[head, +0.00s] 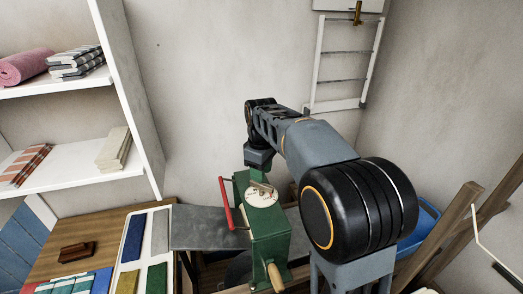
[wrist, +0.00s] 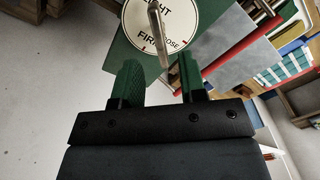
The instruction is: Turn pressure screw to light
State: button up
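A green machine (head: 268,235) stands below my arm, with a round white dial (head: 260,196) on its top. In the wrist view the dial (wrist: 180,32) shows the letters "GHT", "FIRM" and "OSE"; the rest is covered or cut off. A thin metal bar, the pressure screw's handle (wrist: 157,32), lies across the dial, its near end between the fingertips in the picture. My gripper (wrist: 159,70) is open, its two green fingers apart. I see no contact with the bar. In the head view the gripper is over the dial's far side, its fingertips hard to make out.
A red lever (head: 226,203) rises at the machine's left and a wooden crank grip (head: 275,277) is at its front. A grey slab (head: 205,227) adjoins the left side. Cloth swatches (head: 132,237), shelves (head: 75,178) and a blue tub (head: 425,217) stand around.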

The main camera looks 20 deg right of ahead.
notch_tip(320, 180, up, 9)
jog(key=shift+r, duration=0.2)
dwell(0.5)
notch_tip(320, 180, down, 7)
jog(key=s+m+t, duration=0.1)
jog(key=s+m, duration=0.1)
jog(key=m, duration=0.3)
jog(key=s+f+m+t, duration=0.1)
jog(key=s+f+m, duration=0.1)
jog(key=s, duration=0.6)
jog(key=s+f+m+t, duration=0.2)
jog(key=s+f, duration=0.2)
jog(key=s, duration=0.4)
jog(key=shift+t, duration=0.3)
